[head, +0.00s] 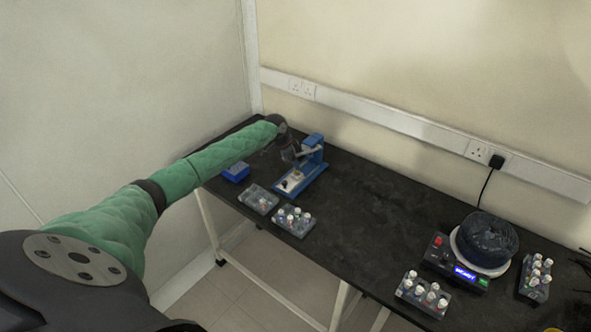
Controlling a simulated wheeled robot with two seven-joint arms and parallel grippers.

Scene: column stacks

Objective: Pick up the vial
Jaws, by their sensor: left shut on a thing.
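My left arm reaches to the far end of the black table, and its dark gripper (291,157) is at the blue bench device (313,158). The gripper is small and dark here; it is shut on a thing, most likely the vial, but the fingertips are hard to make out. A small white-topped piece (296,175) shows just below the gripper, over the device's base; whether it is between the fingers I cannot tell. My right gripper is not in view.
A rack of several vials (293,221) and a grey rack (259,199) stand in front of the device. A blue box (236,172) is at the left edge. A round-topped device (484,242) stands right, between vial racks (423,296) and (535,279). The black table's middle (385,205) is clear.

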